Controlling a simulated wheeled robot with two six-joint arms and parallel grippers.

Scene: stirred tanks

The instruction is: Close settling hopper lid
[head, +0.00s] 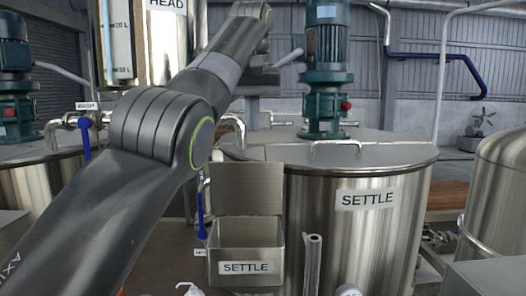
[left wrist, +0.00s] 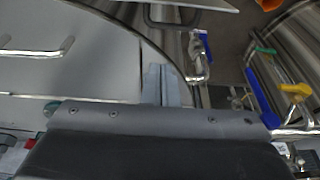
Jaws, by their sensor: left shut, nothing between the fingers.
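The settling hopper (head: 245,240) is a steel box labelled SETTLE at the front of the SETTLE tank (head: 375,235). Its lid (head: 247,187) stands upright at the back of the box, so the hopper is open at the top. My left arm reaches up across the head view, and my left gripper (head: 266,76) is above and behind the hopper, apart from the lid. Its fingers are small and partly hidden there. In the left wrist view the left gripper (left wrist: 162,80) shows its fingers together and empty above a tank top. My right gripper is not in view.
A green motor (head: 325,70) stands on the SETTLE tank, with bent handles on the tank top. A blue valve lever (head: 200,215) hangs left of the hopper. An upright steel pipe (head: 312,262) stands right of it. Another tank (head: 498,190) is at the right.

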